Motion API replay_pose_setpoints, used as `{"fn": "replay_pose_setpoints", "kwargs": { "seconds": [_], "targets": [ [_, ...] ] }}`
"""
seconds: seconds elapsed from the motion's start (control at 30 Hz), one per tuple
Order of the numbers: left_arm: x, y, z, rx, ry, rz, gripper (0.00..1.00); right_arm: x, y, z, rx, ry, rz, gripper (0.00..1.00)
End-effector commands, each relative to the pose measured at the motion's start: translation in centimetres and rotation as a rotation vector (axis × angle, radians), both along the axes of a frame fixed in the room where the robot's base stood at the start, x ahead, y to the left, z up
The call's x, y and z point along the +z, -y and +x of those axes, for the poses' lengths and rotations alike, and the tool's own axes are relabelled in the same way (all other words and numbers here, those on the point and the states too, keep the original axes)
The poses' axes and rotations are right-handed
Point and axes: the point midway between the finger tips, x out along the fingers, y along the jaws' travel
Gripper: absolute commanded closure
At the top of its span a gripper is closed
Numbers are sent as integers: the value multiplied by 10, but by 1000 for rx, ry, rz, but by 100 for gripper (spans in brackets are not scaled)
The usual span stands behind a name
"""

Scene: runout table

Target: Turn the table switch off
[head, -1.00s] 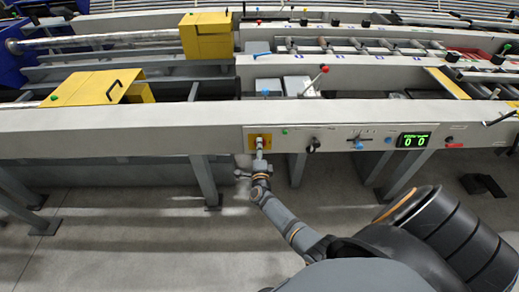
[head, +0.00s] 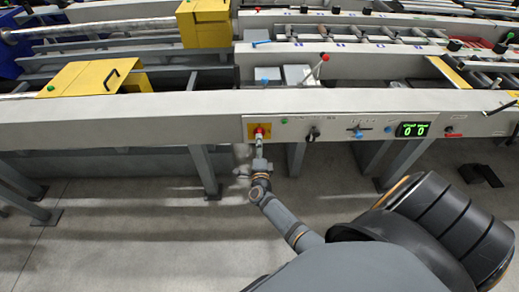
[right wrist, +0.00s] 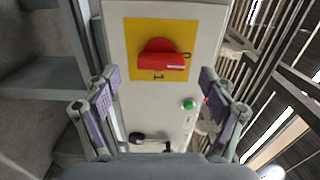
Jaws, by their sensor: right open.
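The table switch (head: 259,131) is a red rotary knob on a square yellow plate at the left end of the control panel. In the right wrist view the red knob (right wrist: 160,50) sits at top centre, its bar lying nearly level across the picture. A small dark mark shows on the yellow plate (right wrist: 137,30) below the knob. My right gripper (head: 259,155) is just in front of and below the switch in the head view. In the right wrist view its fingers (right wrist: 160,88) are spread wide with nothing between them. My left gripper is out of view.
The panel also carries a green button (right wrist: 188,104), a black knob (head: 313,133), a blue knob (head: 357,134) and a green digital display (head: 413,130). A red-tipped lever (head: 317,68) stands behind the panel. Open floor lies in front of the table's legs.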

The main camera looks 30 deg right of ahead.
Motion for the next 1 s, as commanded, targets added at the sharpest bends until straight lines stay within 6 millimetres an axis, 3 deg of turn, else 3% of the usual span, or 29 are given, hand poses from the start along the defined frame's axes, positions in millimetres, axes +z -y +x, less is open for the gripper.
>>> {"fn": "replay_pose_setpoints", "kwargs": {
  "seconds": [0.2, 0.37, 1.0],
  "targets": [
    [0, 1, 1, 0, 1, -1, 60, -1, -27, -45, -2, -2, 4, 17],
    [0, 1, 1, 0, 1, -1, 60, 0, -38, -63, -1, -1, 1, 17],
    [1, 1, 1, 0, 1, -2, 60, -3, -43, -68, 10, -16, -11, 17]
  ]
}}
